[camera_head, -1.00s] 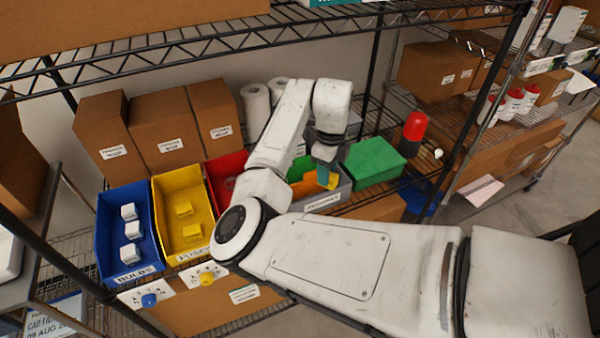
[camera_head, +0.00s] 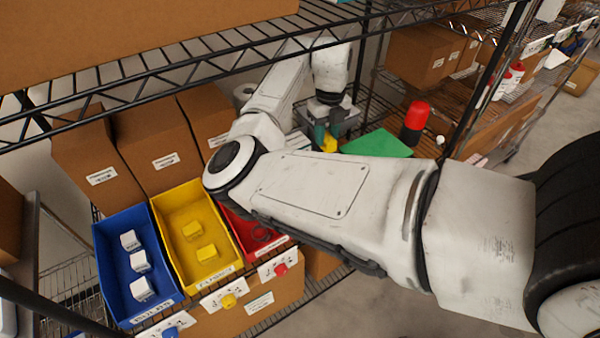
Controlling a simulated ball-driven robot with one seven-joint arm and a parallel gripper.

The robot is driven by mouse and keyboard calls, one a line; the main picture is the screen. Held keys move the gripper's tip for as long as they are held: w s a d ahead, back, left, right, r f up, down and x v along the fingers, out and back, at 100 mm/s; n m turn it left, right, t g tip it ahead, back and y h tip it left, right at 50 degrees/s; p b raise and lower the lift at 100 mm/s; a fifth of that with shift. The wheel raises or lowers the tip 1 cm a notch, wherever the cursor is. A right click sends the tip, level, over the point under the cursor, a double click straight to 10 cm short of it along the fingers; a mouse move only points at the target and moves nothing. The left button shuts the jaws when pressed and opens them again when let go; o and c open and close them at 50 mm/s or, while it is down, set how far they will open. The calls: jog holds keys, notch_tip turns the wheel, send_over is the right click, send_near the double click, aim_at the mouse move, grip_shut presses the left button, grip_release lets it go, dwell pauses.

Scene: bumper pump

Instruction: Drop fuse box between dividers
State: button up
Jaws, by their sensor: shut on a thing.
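My gripper (camera_head: 324,132) is at the upper middle, pointing down and shut on a small yellow fuse box (camera_head: 329,144). Blue-green shows beside the fuse box at the fingertips; I cannot tell what part it is. My forearm hides most of the area below, including the grey bin with the dividers, so the gap between dividers cannot be seen now. The yellow bin (camera_head: 162,228) at the left holds two more yellow fuse boxes (camera_head: 200,241).
A blue bin (camera_head: 107,262) with several white boxes and a red bin (camera_head: 285,240) flank the yellow bin. A green lid (camera_head: 377,144) and a red-topped beacon (camera_head: 416,116) are right of my gripper. A wire shelf (camera_head: 215,45) hangs above; cartons (camera_head: 158,137) stand behind.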

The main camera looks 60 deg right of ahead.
aim_at(325, 149)
jog(key=shift+f+b, duration=2.15)
jog(key=shift+f, duration=0.8)
jog(key=o, duration=1.1)
notch_tip(325, 149, up, 11)
jog(key=shift+f+b, duration=0.1)
jog(key=shift+b, duration=0.65)
